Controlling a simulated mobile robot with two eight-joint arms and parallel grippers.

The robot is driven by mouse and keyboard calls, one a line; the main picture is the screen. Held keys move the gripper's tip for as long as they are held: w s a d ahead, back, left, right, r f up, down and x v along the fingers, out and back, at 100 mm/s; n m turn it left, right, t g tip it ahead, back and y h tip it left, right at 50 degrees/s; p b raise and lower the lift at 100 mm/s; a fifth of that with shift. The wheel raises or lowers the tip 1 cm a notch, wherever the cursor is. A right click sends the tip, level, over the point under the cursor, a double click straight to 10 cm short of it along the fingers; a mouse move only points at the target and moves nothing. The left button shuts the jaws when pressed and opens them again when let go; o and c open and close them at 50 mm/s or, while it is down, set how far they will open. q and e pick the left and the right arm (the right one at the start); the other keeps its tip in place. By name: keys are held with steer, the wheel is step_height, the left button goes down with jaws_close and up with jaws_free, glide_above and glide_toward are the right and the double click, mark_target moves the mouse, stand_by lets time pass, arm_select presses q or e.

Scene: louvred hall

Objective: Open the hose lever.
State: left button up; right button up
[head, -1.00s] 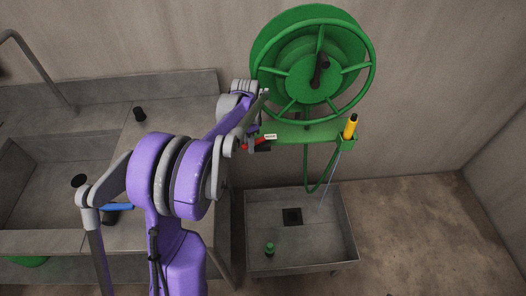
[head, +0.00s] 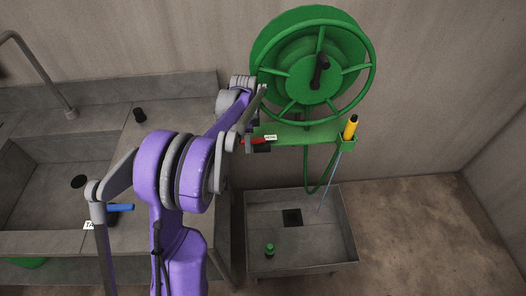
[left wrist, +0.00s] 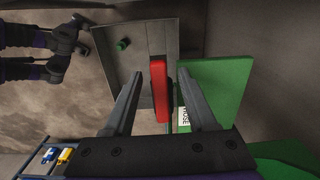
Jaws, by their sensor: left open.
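The red hose lever (head: 255,141) is below the green hose reel, beside a small white label (head: 270,137). In the left wrist view the lever (left wrist: 159,92) lies lengthwise between the two fingers of my left gripper (left wrist: 160,78). There is a gap on each side, so the jaws stand open around it without visible contact. The label, reading HOSE (left wrist: 183,118), is partly hidden by the right finger. In the head view my left gripper (head: 250,115) is at the lever, partly hidden by its own links.
The green reel (head: 313,65) hangs on the wall above a green shelf with a yellow-handled nozzle (head: 350,127). A grey floor basin (head: 325,255) holds a small green-capped object (head: 269,250). A blue lever (head: 120,208) is at the sink (head: 50,240). Floor at right is clear.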

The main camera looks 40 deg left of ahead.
arm_select(q)
steer(key=shift+r+p, duration=1.75)
steer(key=shift+r, duration=1.85)
steer(key=shift+f, duration=0.1)
arm_select(e)
steer(key=r, duration=0.1)
steer(key=w+r, duration=0.1)
steer(key=r, duration=0.2)
steer(key=shift+w+r, duration=0.3)
arm_select(q)
step_height(320, 180, up, 11)
arm_select(e)
steer(key=shift+w+r, duration=0.1)
steer(key=shift+r, duration=0.2)
arm_select(q)
steer(key=shift+f, duration=0.1)
